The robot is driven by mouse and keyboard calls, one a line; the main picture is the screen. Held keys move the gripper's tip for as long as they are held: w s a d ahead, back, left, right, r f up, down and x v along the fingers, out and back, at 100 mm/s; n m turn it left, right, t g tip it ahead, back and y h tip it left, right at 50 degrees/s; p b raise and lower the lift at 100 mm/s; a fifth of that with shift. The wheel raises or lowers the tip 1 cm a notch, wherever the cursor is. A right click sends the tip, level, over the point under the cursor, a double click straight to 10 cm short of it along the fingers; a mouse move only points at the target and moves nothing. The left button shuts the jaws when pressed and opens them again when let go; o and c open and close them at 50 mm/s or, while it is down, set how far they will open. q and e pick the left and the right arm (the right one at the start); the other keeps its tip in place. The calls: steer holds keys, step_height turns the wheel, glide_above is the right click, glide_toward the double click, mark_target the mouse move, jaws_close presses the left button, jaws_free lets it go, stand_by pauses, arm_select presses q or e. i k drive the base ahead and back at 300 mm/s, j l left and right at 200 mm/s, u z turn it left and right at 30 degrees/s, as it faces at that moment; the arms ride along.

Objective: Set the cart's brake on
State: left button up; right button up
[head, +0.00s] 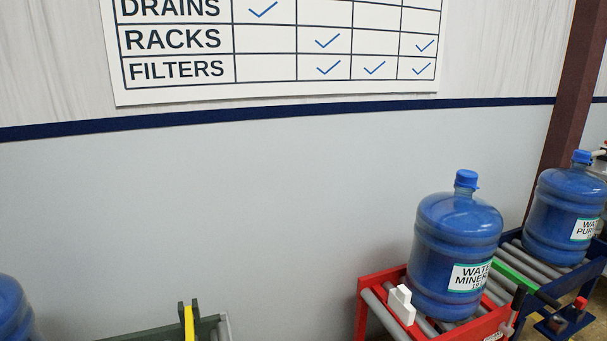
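A red roller frame (383,279), which may be the cart, stands at the lower right and is cut off by the bottom edge. A blue water jug (455,240) stands upright on its grey rollers. A white block (402,305) sits at its left part. A lever with a black grip (518,299) stands at its right end. A red knob (580,303) shows on a dark blue bracket farther right. I cannot tell which of these, if any, is the brake. Neither of my grippers is in view.
A dark blue roller conveyor (546,291) bears another jug (562,220) at the right, with a green bar (515,275) by its near end. A dark green frame (160,331) and part of a jug (14,312) show at the lower left. A wall (220,210) fills the back.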

mark_target(505, 328)
steer(key=z, duration=1.4)
